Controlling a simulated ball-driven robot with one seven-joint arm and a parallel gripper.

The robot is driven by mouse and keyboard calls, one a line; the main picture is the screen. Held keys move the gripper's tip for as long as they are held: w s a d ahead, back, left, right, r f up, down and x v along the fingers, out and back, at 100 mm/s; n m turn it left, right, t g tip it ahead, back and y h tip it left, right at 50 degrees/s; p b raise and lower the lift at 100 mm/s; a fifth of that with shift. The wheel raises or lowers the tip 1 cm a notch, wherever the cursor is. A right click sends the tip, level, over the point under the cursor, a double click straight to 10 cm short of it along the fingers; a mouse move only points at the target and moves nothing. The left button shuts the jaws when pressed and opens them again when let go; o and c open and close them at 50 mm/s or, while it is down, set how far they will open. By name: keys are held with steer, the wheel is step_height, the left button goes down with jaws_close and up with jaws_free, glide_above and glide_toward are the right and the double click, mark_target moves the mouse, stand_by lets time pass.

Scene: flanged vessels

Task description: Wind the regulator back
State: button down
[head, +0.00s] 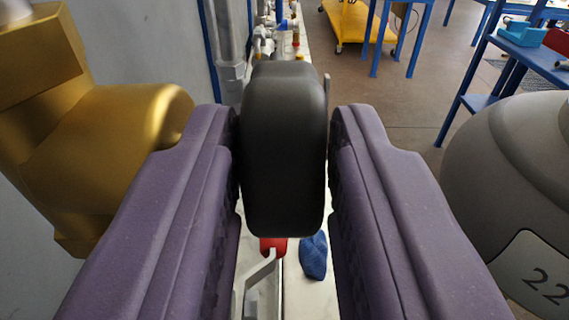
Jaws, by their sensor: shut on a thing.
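A black rounded knob (284,150), which looks like the regulator's knob, stands upright in the middle of the head view. My gripper (285,165) has its two purple fingers on the left and right sides of the knob and is shut on it. A brass body (95,135) fills the left side, behind the left finger. Whether it joins the knob cannot be seen. The knob's far side is hidden.
A grey rounded vessel (515,170) marked 22 stands close on the right. Below the knob are a red piece (272,247) and a blue lump (314,257) on a pale surface. Pipes and valves, a yellow cart (355,22) and blue benches (510,50) stand farther back.

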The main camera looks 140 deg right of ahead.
steer(key=shift+f+g+h+b, duration=0.3)
steer(key=shift+g+h+b, duration=0.15)
steer(key=shift+g, duration=0.25)
steer(key=c, duration=1.2)
jaws_free()
steer(key=v, duration=0.7)
steer(key=shift+w+a+f, duration=0.15)
steer(key=shift+w+a, duration=0.1)
steer(key=shift+w, duration=0.1)
